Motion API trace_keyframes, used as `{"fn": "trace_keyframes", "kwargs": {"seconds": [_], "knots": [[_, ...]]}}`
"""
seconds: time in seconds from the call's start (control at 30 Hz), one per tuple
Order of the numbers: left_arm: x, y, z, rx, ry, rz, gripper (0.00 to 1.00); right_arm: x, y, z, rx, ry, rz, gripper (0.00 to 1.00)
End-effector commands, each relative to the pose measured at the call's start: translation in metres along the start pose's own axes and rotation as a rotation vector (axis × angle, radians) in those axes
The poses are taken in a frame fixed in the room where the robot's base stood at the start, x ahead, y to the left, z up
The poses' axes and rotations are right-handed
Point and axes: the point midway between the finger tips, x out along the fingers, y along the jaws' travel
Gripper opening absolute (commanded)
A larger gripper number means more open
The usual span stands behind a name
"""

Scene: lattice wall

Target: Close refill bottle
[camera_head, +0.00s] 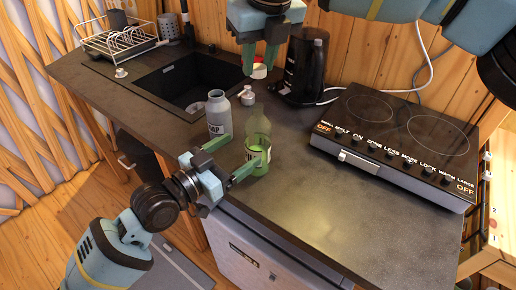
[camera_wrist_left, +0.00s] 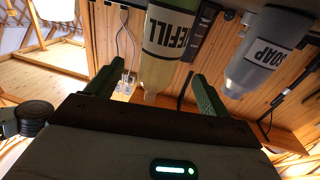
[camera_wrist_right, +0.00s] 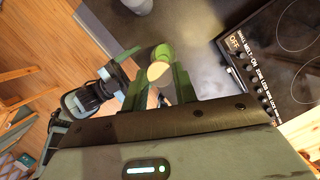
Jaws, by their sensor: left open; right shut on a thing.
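The refill bottle (camera_head: 257,133) is green and see-through and stands upright on the dark counter near its front edge. Its "REFILL" label shows in the left wrist view (camera_wrist_left: 168,37). My left gripper (camera_head: 245,149) is open at the bottle's lower part, with its fingers to either side; contact cannot be told. My right gripper (camera_head: 259,69) is higher and further back, shut on a small pale cap with some red on it (camera_head: 259,72). The cap (camera_wrist_right: 157,71) also shows between the right fingers in the right wrist view, apart from the bottle.
A grey soap bottle (camera_head: 218,116) stands just left of the refill bottle. The counter's front right is clear.

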Motion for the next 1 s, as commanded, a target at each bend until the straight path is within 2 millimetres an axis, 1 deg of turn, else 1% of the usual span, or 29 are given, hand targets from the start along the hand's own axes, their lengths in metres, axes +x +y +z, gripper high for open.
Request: {"fn": "trace_keyframes", "kwargs": {"seconds": [0.03,0.2,0.4,0.6,0.87,0.9,1.0], "knots": [[0.01,0.001,-0.002,0.0,0.003,0.001,0.8,0.0,0.0,0.0,0.0,0.0,0.0,0.07],[0.038,0.001,-0.001,-0.001,0.002,0.001,0.8,0.0,0.0,0.0,0.0,0.0,0.0,0.07],[0.061,0.0,-0.001,0.0,0.001,0.0,0.8,0.0,0.0,0.0,0.0,0.0,0.0,0.07],[0.07,0.0,-0.001,0.001,0.0,0.001,0.8,0.0,0.0,0.0,0.0,0.0,0.0,0.07],[0.071,0.0,0.0,0.001,0.0,0.001,0.8,0.0,0.0,0.0,-0.001,0.0,0.0,0.07],[0.071,0.001,0.0,0.001,0.0,0.001,0.79,0.0,0.0,0.0,-0.001,0.0,0.0,0.07],[0.071,0.0,0.0,0.001,0.0,0.001,0.66,0.0,0.0,0.0,-0.001,0.0,0.0,0.07]]}}
